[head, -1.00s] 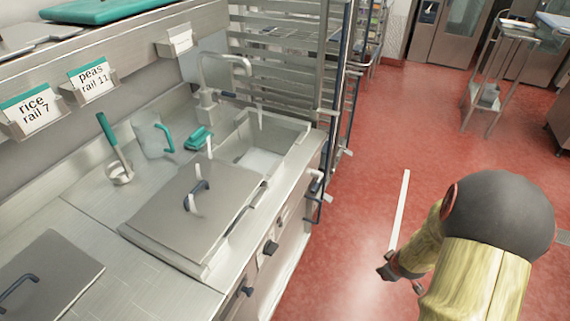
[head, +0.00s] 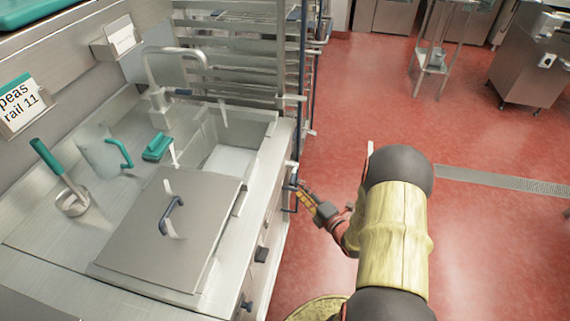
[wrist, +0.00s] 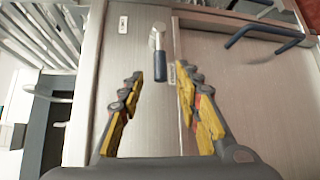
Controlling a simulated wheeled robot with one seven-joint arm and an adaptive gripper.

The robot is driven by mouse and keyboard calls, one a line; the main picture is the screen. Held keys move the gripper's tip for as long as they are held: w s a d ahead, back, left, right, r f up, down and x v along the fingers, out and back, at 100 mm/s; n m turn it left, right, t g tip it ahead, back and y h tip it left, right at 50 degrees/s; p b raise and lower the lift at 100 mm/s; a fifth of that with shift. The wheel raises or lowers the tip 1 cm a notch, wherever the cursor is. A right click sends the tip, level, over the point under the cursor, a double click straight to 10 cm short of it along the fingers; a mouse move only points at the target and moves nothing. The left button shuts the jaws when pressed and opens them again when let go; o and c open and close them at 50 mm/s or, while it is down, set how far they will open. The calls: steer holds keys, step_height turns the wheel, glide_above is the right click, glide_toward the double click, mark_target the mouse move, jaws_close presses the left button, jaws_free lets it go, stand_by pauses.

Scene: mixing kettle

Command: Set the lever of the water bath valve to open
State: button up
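A lever with a pale metal stem and a dark blue grip (wrist: 157,73) sits on a steel front panel in the wrist view. Its grip points down in that picture. The grip shows between the fingertips, with no clear contact. In the head view my gripper (head: 306,194) is beside the counter's right end, close to pale and blue fittings (head: 291,183).
A blue bar handle (wrist: 262,36) is at the upper right of the wrist view. In the head view, a lidded vessel (head: 150,235), a sink basin (head: 231,162) and a tap (head: 165,65) are on the counter. A rack (head: 245,50) stands behind. Red floor (head: 490,130) is open to the right.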

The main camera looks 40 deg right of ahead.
mark_target(293, 178)
steer(key=shift+w+d+f+b, duration=0.1)
steer(key=shift+w+f+b, duration=0.1)
steer(key=shift+w, duration=0.9)
steer(key=shift+w+d+f+b, duration=0.1)
steer(key=shift+w+b, duration=0.1)
steer(key=shift+w, duration=0.85)
steer(key=shift+w+d+f+b, duration=0.1)
steer(key=shift+w+f+b, duration=0.1)
steer(key=shift+w, duration=0.9)
steer(key=shift+w+a, duration=0.1)
steer(key=shift+w, duration=0.1)
steer(key=c, duration=0.3)
jaws_close()
